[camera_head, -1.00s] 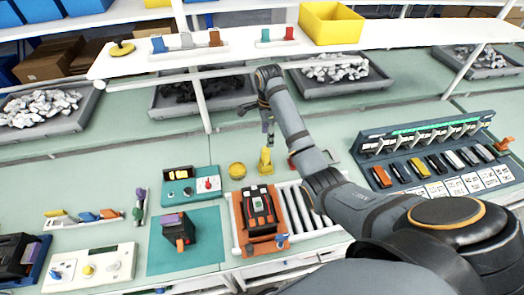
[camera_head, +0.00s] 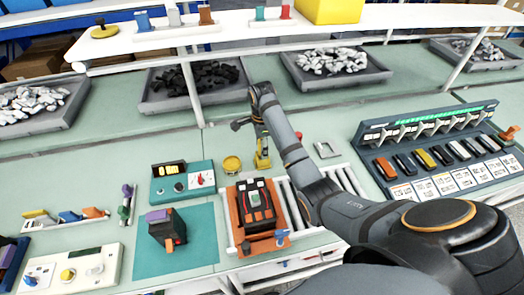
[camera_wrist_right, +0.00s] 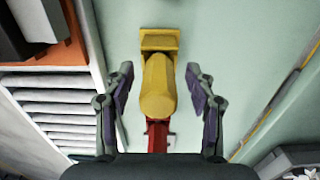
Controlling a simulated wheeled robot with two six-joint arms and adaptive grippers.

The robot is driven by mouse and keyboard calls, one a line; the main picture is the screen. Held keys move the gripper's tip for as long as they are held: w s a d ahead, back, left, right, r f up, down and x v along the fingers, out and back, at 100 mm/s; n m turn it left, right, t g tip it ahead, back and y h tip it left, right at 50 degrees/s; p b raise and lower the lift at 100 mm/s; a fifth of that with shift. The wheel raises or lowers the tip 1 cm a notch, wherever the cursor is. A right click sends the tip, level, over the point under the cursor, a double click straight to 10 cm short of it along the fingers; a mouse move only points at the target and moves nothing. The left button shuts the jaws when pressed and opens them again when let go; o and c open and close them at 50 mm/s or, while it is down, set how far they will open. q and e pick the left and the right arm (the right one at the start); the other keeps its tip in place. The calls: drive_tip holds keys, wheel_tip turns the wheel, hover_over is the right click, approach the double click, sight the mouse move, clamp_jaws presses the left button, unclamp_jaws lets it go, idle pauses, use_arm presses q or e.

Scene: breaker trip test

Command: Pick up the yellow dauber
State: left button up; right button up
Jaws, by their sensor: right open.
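The yellow dauber (camera_head: 262,157) stands on the green bench top, right of a round yellow dish (camera_head: 232,164). In the right wrist view the dauber (camera_wrist_right: 158,88) lies in line between the two dark fingers, with visible gaps on both sides. My right gripper (camera_head: 262,132) reaches down over it from the arm, and its open fingers also show in the wrist view (camera_wrist_right: 160,78). Whether the fingertips are level with the dauber is hard to tell. A red part (camera_wrist_right: 157,134) shows below the dauber in the wrist view. My left gripper is not in view.
An orange tray (camera_head: 237,224) with a dark device and a slatted roller strip stand in front of the dauber. A teal meter box (camera_head: 168,188) is to the left. A breaker rack (camera_head: 372,160) stands at the right. Grey bins of lumps line the back.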

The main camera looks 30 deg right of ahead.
drive_tip(key=shift+s+r, duration=0.1)
drive_tip(key=shift+c, duration=1.4)
clamp_jaws()
drive_tip(key=shift+r, duration=0.2)
wheel_tip(320, 180, up, 3)
drive_tip(key=shift+f, duration=0.1)
wheel_tip(320, 180, up, 7)
drive_tip(key=p, duration=0.7)
drive_tip(key=shift+f, duration=0.1)
